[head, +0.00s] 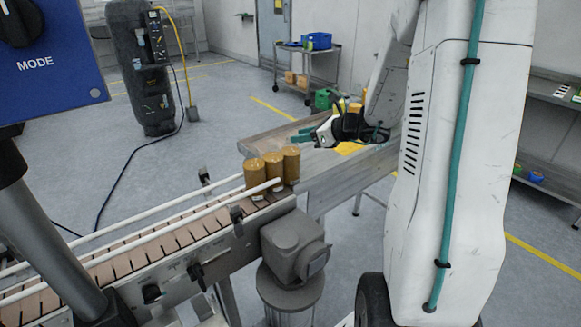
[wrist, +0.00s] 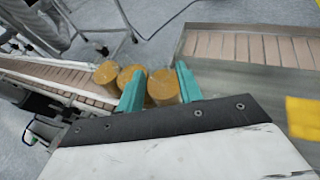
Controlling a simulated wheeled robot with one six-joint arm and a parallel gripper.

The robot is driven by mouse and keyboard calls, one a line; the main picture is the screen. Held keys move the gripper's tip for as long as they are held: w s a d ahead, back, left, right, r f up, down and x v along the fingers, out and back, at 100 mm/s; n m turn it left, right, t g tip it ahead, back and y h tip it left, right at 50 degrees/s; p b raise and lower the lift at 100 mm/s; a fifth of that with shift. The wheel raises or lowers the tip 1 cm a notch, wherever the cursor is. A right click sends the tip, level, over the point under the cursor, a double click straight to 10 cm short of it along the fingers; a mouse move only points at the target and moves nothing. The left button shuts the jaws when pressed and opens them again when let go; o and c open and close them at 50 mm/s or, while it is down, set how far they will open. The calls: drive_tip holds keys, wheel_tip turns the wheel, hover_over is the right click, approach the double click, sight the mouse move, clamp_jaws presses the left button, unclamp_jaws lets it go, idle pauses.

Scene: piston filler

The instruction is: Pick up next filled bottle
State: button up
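Three amber bottles stand close together at the end of the conveyor in the head view: a left bottle (head: 254,174), a middle bottle (head: 273,171) and a right bottle (head: 291,165). In the wrist view they show as a left bottle (wrist: 106,72), a middle bottle (wrist: 130,75) and a right bottle (wrist: 163,86). My gripper (head: 303,137) is to the right of and beyond the bottles in the head view. In the wrist view, its teal fingers (wrist: 158,88) are spread apart, with the right bottle showing between them. I cannot tell that they touch it.
The slatted conveyor (head: 120,250) with white guide rails runs to the lower left. A wider table or second conveyor (head: 265,142) stands beyond the bottles. A grey motor housing (head: 294,245) sits below the conveyor end. A cart (head: 318,60) stands at the back.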

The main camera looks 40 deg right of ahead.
sight(291, 159)
drive_tip(key=x, duration=0.4)
drive_tip(key=shift+w+a+f, duration=0.1)
drive_tip(key=shift+a+f, duration=0.1)
drive_tip(key=shift+f, duration=0.1)
clamp_jaws()
